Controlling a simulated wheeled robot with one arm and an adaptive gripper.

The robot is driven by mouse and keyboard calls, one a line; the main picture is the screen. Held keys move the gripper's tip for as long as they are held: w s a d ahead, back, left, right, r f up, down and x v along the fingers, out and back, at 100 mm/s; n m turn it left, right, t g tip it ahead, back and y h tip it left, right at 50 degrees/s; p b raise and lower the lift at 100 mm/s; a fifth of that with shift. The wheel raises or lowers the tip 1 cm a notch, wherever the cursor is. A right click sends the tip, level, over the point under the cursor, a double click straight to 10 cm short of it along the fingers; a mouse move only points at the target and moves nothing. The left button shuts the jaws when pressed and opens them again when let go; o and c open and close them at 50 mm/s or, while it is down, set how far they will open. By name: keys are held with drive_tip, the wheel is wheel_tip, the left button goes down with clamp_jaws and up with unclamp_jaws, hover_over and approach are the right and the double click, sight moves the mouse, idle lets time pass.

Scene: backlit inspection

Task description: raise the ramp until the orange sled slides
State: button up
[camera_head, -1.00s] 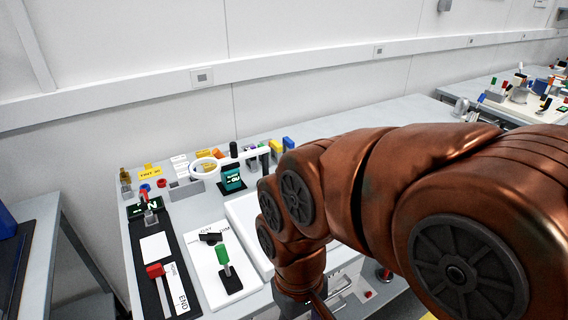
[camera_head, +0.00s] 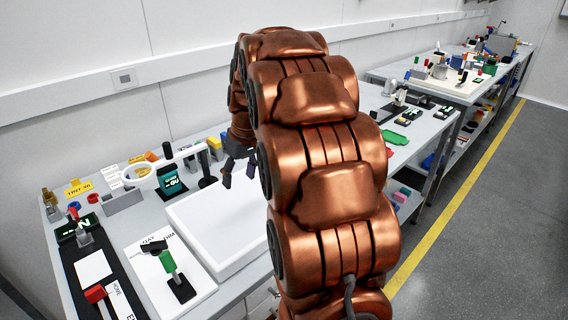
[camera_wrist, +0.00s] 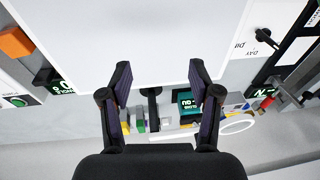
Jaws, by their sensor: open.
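My gripper (camera_head: 238,172) is over the table near the back edge of a broad white slab (camera_head: 200,248), fingers pointing down. In the wrist view my gripper (camera_wrist: 160,74) shows its two dark fingers wide apart with nothing held between them. An orange block (camera_wrist: 15,42), which looks like the sled, is at the upper left of the wrist view, well apart from the fingers. I cannot make out the ramp clearly under or beside it. In the head view my arm hides the part of the table where the orange block appears to be.
A teal device with a display (camera_head: 170,184), a white ring on an arm (camera_head: 137,174) and small coloured blocks stand along the back. A green-handled lever (camera_head: 168,262) and a red-knobbed slider (camera_head: 95,293) are at front left. More benches (camera_head: 470,85) stand beyond.

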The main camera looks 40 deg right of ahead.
drive_tip(key=w+d+f+t+h+b, duration=0.1)
drive_tip(key=w+d+f, duration=0.15)
drive_tip(key=d, duration=0.95)
drive_tip(key=w+d+f+t+b, duration=0.15)
drive_tip(key=w+d, duration=0.25)
drive_tip(key=d, duration=0.8)
drive_tip(key=shift+s+d+p+x, duration=0.15)
drive_tip(key=shift+p+x, duration=0.45)
drive_tip(key=shift+x, duration=1.4)
drive_tip(key=shift+s+d+p+x, duration=0.15)
drive_tip(key=shift+p+x, duration=0.45)
drive_tip(key=shift+x, duration=1.4)
clamp_jaws()
drive_tip(key=shift+f, duration=0.1)
